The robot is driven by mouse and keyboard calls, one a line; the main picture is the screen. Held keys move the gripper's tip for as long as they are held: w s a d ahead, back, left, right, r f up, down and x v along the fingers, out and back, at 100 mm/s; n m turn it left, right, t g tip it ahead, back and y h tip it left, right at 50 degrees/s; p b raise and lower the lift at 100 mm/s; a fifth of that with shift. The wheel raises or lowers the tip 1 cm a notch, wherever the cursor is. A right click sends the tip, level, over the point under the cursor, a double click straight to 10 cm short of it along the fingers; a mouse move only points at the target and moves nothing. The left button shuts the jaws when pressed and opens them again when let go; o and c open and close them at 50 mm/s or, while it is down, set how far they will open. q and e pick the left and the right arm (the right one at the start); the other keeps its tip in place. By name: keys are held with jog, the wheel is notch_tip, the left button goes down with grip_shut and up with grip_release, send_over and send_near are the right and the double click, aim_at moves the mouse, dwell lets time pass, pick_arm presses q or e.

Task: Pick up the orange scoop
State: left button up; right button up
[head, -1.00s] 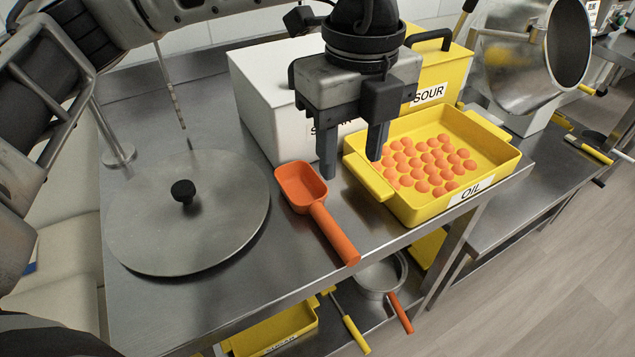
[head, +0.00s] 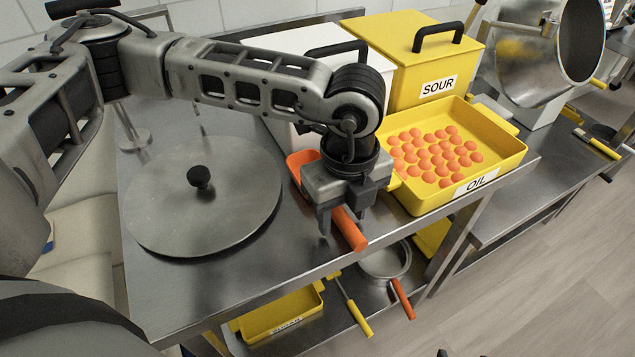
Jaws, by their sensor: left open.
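The orange scoop (head: 349,232) lies on the steel table, its handle toward the front edge. Its bowl shows partly at the upper left of my gripper, and its middle is hidden behind the gripper. My left gripper (head: 341,222) is open, pointing down over the scoop's handle. One finger shows to the left of the handle and one to its right. I cannot tell how far down the fingers reach around it. My right gripper is not in view.
A round steel lid (head: 205,215) with a black knob lies to the left. A yellow OIL tray (head: 508,150) with several orange gummies stands close on the right. A white bin (head: 290,45) and a yellow SOUR bin (head: 410,75) stand behind. A lower shelf holds pans.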

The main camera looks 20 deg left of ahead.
pick_arm(q)
jog(key=shift+f, duration=0.1)
jog(key=shift+c, duration=0.4)
grip_shut()
jog(key=shift+w+r, duration=0.1)
jog(key=shift+r, duration=0.5)
jog(key=s+d+r+b, duration=0.3)
jog(key=s+d+r, duration=0.3)
jog(key=s+r, duration=0.6)
jog(key=shift+s+d, duration=0.2)
jog(key=shift+d, duration=0.2)
jog(key=shift+f, duration=0.15)
